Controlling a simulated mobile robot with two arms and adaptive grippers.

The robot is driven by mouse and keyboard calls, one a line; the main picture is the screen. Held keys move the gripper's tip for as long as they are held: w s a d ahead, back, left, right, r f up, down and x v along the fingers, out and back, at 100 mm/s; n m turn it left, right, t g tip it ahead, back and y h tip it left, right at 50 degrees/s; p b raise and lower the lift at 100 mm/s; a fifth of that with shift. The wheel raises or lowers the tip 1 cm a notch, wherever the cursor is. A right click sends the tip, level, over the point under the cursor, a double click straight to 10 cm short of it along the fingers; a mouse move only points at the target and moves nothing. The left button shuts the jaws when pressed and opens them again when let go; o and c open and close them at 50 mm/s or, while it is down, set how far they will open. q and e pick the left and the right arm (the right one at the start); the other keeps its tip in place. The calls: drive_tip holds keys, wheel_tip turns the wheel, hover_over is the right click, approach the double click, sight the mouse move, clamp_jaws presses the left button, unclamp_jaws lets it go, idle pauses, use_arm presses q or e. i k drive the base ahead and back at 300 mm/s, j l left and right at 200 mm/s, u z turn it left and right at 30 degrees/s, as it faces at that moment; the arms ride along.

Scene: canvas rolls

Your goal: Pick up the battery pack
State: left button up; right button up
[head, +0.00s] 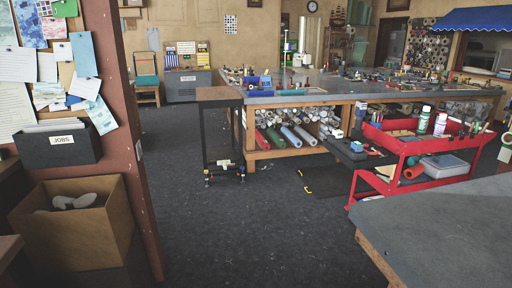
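I cannot make out a battery pack for certain; objects on the far surfaces are too small to tell apart. Neither of my grippers is in view. Small items lie on the large workbench (330,97) across the room, and a red cart (430,143) holds bottles, tools and other small things. A small blue item (356,146) sits on a dark surface at the left of the red cart; I cannot tell what it is.
A post (130,150), a cardboard box (75,220) and a black JOBS holder (60,148) stand at left. A grey table (445,235) fills the lower right. A dark stand (220,130) is by the workbench. The floor (245,235) between is clear.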

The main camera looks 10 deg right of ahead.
sight(361, 105)
drive_tip(key=i+l, duration=0.1)
drive_tip(key=i, duration=1.9)
drive_tip(key=i+l+z, duration=0.1)
drive_tip(key=i+z, duration=0.2)
drive_tip(key=i, duration=0.2)
drive_tip(key=i+z, duration=0.25)
drive_tip(key=i, duration=0.25)
drive_tip(key=i+j+z, duration=0.15)
drive_tip(key=i+z, duration=0.15)
drive_tip(key=i, duration=0.15)
drive_tip(key=i+j+z, duration=0.3)
drive_tip(key=i, duration=0.2)
